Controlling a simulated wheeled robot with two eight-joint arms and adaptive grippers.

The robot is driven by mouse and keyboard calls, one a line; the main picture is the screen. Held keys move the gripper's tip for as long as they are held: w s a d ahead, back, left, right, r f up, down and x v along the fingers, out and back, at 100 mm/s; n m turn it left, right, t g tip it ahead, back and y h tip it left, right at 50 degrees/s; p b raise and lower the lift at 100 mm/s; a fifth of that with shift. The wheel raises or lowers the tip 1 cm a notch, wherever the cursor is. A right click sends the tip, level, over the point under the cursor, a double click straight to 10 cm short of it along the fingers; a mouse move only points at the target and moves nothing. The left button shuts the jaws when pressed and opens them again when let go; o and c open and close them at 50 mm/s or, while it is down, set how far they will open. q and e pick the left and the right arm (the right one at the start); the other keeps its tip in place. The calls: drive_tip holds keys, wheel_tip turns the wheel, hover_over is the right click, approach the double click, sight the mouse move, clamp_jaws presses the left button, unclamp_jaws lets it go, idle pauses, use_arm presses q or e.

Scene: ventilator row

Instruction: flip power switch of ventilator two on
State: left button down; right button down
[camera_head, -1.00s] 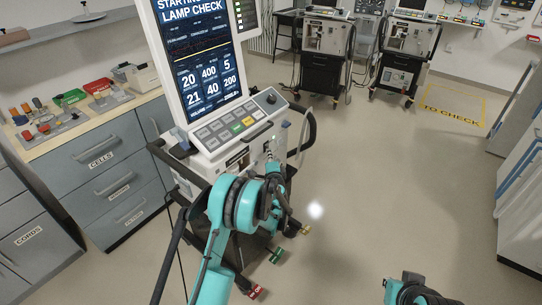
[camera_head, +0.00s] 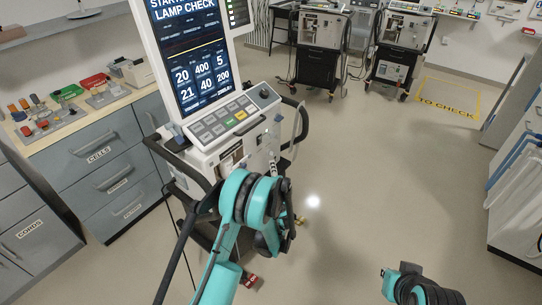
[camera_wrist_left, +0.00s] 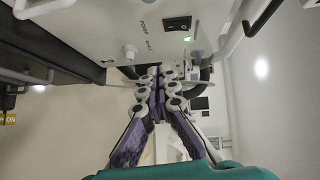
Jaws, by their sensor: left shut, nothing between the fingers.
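The ventilator (camera_head: 228,150) stands at the left of centre in the head view. Its lit screen (camera_head: 193,65) reads "LAMP CHECK". In the left wrist view, a black rocker switch (camera_wrist_left: 178,24) sits on the pale front panel near printed labels, with a lit green lamp (camera_wrist_left: 187,39) just below it. My left gripper (camera_wrist_left: 165,74) shows its fingers together and empty, below the switch in that picture and apart from it. In the head view my left wrist covers the lower front of the ventilator, hiding the switch. My right gripper is not clearly seen.
A counter with drawers (camera_head: 95,145) holding small coloured parts stands at the left. Two more ventilators on black carts (camera_head: 318,65) (camera_head: 397,55) stand at the back. A white cabinet (camera_head: 520,190) is at the right. The floor between is clear.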

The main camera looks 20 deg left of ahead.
use_arm(q)
drive_tip(key=shift+f+v, duration=0.25)
drive_tip(key=shift+v, duration=0.8)
drive_tip(key=s+a+r+n+g+h, duration=0.1)
drive_tip(key=s+a+r+n+g, duration=0.1)
drive_tip(key=s+r+n, duration=0.35)
drive_tip(key=s+a+r+n+g, duration=0.2)
drive_tip(key=s+r+g, duration=0.1)
drive_tip(key=s+r, duration=0.4)
drive_tip(key=s+d+n+g+h, duration=0.1)
drive_tip(key=s+d+n+h, duration=0.1)
drive_tip(key=s, duration=1)
drive_tip(key=s+d+r+n+g+h, duration=0.1)
drive_tip(key=s+d+n+g+h, duration=0.1)
drive_tip(key=s, duration=1.1)
drive_tip(key=d+n+h, duration=0.1)
drive_tip(key=d, duration=0.1)
drive_tip(key=shift+d+g+h, duration=0.3)
drive_tip(key=shift+d, duration=0.05)
drive_tip(key=shift+s, duration=0.1)
